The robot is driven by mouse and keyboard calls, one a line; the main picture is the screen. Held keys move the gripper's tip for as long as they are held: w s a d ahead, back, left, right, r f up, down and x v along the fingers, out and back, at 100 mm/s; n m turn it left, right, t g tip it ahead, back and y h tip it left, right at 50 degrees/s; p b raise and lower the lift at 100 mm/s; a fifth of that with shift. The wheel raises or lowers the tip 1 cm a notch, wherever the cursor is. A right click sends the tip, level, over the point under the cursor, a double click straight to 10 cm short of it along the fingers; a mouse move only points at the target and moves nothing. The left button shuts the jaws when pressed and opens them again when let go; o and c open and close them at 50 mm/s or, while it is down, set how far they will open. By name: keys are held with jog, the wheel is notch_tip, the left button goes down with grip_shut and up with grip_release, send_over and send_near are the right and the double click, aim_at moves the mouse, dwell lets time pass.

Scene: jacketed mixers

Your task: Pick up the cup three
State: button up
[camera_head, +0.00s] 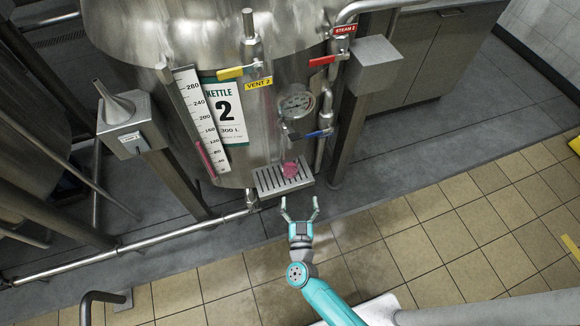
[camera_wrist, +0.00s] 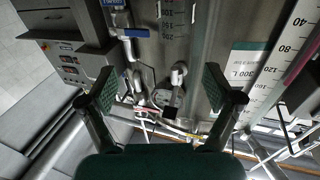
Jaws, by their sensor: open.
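A small pink cup (camera_head: 290,169) stands on the slotted drip tray (camera_head: 267,186) at the front of kettle 2, below its outlet with the blue-handled valve (camera_head: 318,134). No number is readable on the cup. My gripper (camera_head: 300,204) is open and empty, in front of the tray and apart from the cup in the picture. Its two fingers point toward the kettle. In the wrist view my gripper (camera_wrist: 160,88) also shows with its fingers spread wide; I cannot make out the cup there.
Kettle 2 (camera_head: 270,100) rises behind the tray, with a level gauge (camera_head: 192,115) and a yellow-handled valve. Metal posts flank it: one carries a box with a funnel (camera_head: 117,108), the other a grey box (camera_head: 374,62). A low pipe (camera_head: 150,243) runs at left.

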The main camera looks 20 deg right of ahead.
jog(key=h, duration=0.1)
send_near(290, 169)
jog(key=w+f, duration=0.1)
jog(key=w, duration=0.1)
jog(key=shift+m+g, duration=0.3)
jog(key=shift+g, duration=0.1)
jog(key=x, duration=1.1)
jog(key=shift+d+f, duration=0.15)
jog(key=shift+d, duration=0.1)
jog(key=c, duration=1.4)
jog(key=shift+r, duration=0.85)
notch_tip(290, 169, up, 2)
jog(key=shift+s+r, duration=0.1)
jog(key=v, duration=1.8)
jog(key=shift+f, duration=0.3)
